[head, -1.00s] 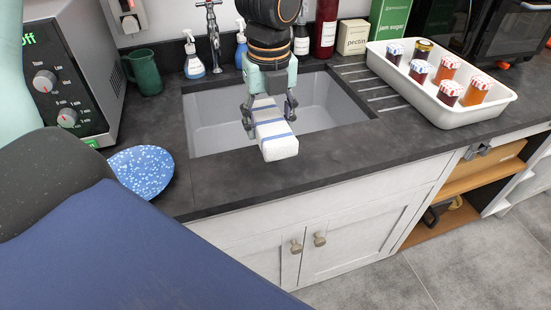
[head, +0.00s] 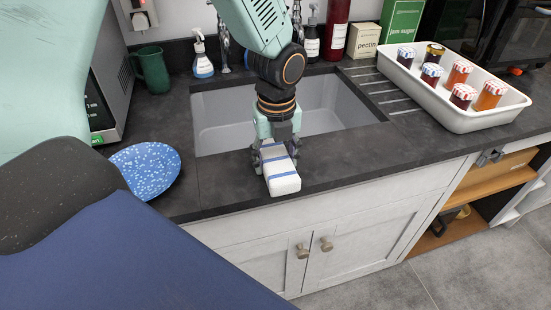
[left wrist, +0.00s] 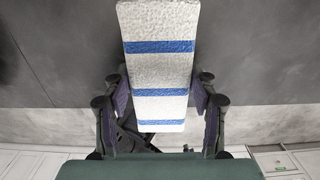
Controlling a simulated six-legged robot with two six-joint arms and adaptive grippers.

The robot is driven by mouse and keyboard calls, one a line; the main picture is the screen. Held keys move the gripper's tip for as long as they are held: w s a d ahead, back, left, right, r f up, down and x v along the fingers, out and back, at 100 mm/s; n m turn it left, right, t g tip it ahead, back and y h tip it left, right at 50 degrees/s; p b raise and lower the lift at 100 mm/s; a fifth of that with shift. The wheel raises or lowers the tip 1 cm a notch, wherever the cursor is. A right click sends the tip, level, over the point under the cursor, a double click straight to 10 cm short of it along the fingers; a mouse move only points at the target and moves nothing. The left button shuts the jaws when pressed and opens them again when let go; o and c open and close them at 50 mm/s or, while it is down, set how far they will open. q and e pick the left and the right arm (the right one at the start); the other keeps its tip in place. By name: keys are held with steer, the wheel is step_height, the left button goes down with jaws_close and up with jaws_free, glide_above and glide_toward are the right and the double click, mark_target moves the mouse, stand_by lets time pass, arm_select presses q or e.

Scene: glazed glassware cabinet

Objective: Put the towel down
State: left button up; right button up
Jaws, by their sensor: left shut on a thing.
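The folded towel (head: 281,173) is white with blue stripes. My left gripper (head: 275,152) is shut on it, with a finger on each long side. In the head view the towel is at the front edge of the dark worktop, in front of the sink (head: 222,124). In the left wrist view the towel (left wrist: 158,60) lies between the two fingers (left wrist: 160,108) over a dark grey surface. I cannot tell whether it touches the worktop. My right gripper is not in view.
A blue speckled plate (head: 146,170) is on the worktop at the left, near a green jug (head: 153,70). A white tray (head: 462,112) with several jam jars (head: 461,73) stands at the right. The worktop (head: 385,146) between the sink and tray is clear.

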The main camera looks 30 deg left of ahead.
mark_target(276, 159)
arm_select(q)
steer(key=shift+w+d, duration=0.1)
steer(key=o, duration=1)
steer(key=shift+s, duration=0.4)
steer(key=shift+w, duration=0.3)
step_height(276, 159, up, 12)
steer(key=p, duration=0.2)
steer(key=shift+s+p, duration=0.3)
steer(key=shift+p, duration=0.1)
steer(key=shift+w+d, duration=0.1)
steer(key=shift+d, duration=0.05)
